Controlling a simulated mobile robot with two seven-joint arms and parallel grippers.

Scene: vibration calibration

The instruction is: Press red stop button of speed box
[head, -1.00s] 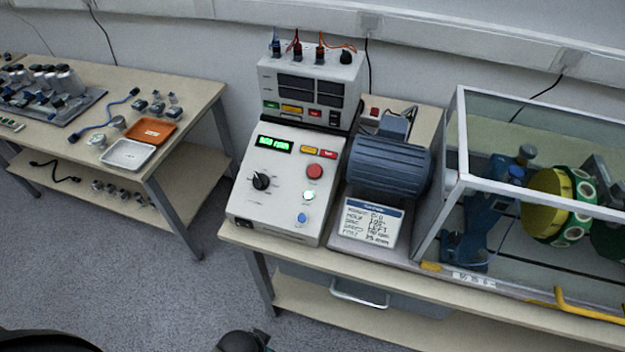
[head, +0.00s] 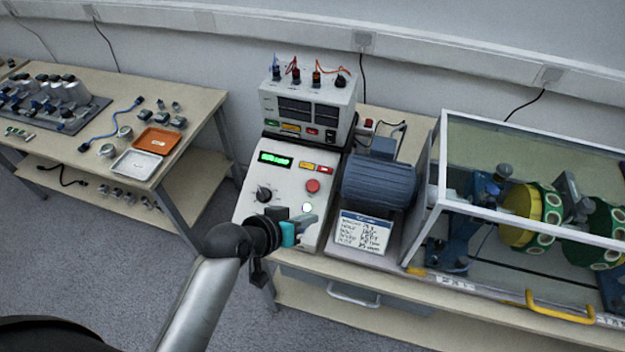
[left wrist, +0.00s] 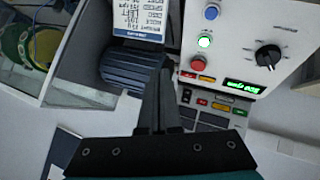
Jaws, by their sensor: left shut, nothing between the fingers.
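The speed box (head: 262,219) is a light box with a sloped front on the bench. Its round red stop button (head: 312,186) sits at the right of the panel, above a lit white-green button (head: 307,208). The red button also shows in the left wrist view (left wrist: 198,63), right of my fingers. My left gripper (head: 305,222) is in front of the lower panel, shut and empty, below the red button and apart from it. Its fingers (left wrist: 160,100) show closed in the left wrist view. It hides the lower part of the panel. My right gripper is not in view.
A black knob (head: 264,194) and a green display (head: 276,159) are on the panel. A blue motor (head: 379,184) and a label card (head: 362,232) stand right of the box. A glass-sided enclosure (head: 437,190) is farther right. A meter unit (head: 308,108) stands behind.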

